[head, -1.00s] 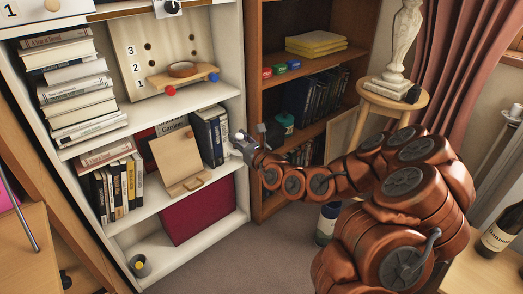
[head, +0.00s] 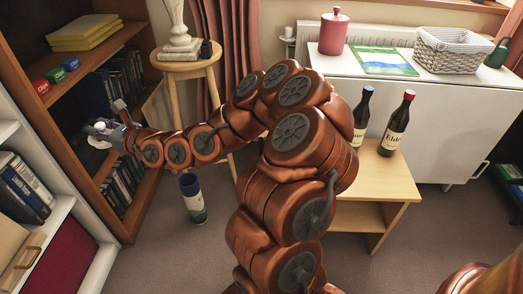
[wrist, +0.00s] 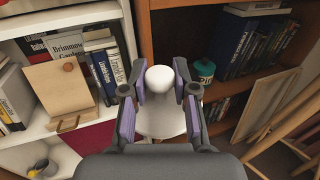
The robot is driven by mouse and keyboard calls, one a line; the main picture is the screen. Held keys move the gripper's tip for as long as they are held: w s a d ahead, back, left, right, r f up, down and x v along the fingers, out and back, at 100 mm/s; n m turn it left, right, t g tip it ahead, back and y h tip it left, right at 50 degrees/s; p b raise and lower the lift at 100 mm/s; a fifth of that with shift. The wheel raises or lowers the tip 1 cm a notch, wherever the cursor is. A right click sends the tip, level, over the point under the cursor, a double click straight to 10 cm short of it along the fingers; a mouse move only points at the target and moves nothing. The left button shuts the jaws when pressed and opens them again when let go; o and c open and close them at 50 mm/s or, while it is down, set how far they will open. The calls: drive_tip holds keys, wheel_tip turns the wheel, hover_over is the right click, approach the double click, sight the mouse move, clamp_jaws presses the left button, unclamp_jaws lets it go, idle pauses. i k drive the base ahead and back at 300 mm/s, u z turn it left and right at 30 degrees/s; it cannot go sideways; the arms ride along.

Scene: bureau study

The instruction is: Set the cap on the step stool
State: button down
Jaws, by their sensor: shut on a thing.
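My gripper (head: 108,131) is shut on a small white thing (head: 97,142), which I take to be the cap. In the wrist view my gripper (wrist: 160,76) has its fingers on either side of the white cap (wrist: 159,80), whose rounded top shows; a pale, wider part shows below. It is held in the air in front of the bookcases. A low two-tier wooden piece (head: 386,184), which looks like the step stool, stands at right of my arm, well apart from my gripper. Two dark bottles stand on its top; my arm hides its left part.
The bottles (head: 397,125) (head: 361,118) take up the step stool's back part; its front right top is bare. A round stool (head: 188,68) holds a statue base. A blue-and-white container (head: 193,199) stands on the floor. A white cabinet (head: 440,100) is behind.

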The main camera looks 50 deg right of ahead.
sight(397, 182)
drive_tip(key=z, duration=0.8)
drive_tip(key=k, duration=0.8)
drive_tip(key=z, duration=0.35)
